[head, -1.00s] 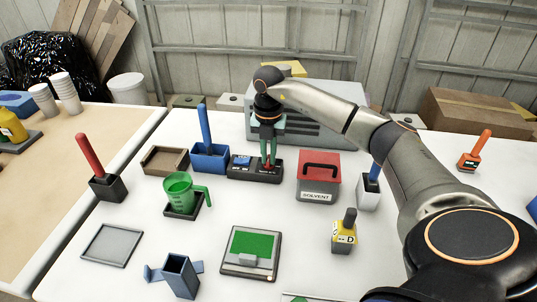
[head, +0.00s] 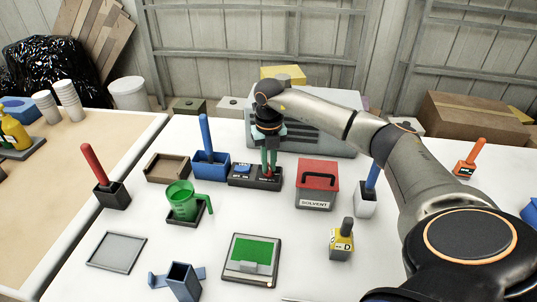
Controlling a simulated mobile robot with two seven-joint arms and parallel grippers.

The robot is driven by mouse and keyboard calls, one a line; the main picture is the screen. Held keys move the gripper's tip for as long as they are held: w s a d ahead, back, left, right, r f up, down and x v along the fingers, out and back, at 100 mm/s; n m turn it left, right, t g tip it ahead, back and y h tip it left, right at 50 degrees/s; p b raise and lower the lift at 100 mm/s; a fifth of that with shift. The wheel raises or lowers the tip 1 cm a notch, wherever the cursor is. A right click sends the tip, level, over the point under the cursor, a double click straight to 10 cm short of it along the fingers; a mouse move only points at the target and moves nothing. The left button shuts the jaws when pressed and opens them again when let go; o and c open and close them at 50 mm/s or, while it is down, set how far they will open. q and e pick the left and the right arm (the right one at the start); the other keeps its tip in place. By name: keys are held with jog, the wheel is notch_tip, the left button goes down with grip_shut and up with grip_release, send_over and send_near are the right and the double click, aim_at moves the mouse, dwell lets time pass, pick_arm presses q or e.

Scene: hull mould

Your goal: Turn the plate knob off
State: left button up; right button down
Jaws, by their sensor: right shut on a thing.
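The black control box (head: 240,182) sits on the white table at the back middle, with a blue button (head: 243,169) on its left part. The red plate knob (head: 268,173) is on its right part and is mostly hidden by my fingers. My right gripper (head: 269,171) points straight down over that part, its green fingers shut on the knob. The knob's pointer and markings are too small to read. My left gripper is not in view.
A blue bin (head: 211,166) with a blue-handled tool stands just left of the control box. A red-lidded solvent box (head: 317,185) stands to its right, and a large grey unit (head: 325,137) behind. A green jug (head: 181,201) is in front to the left.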

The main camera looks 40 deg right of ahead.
jog(key=n+p, duration=0.1)
jog(key=n, duration=0.1)
jog(key=shift+r+n, duration=0.1)
jog(key=shift+n, duration=0.3)
jog(key=shift+d+n, duration=0.1)
jog(key=shift+n, duration=0.3)
jog(key=shift+n+p, duration=0.3)
jog(key=shift+n, duration=1.5)
jog(key=n, duration=0.5)
jog(key=shift+d+n+p, duration=0.1)
jog(key=shift+n+p, duration=0.2)
jog(key=shift+p, duration=0.1)
jog(key=c, duration=0.9)
grip_release()
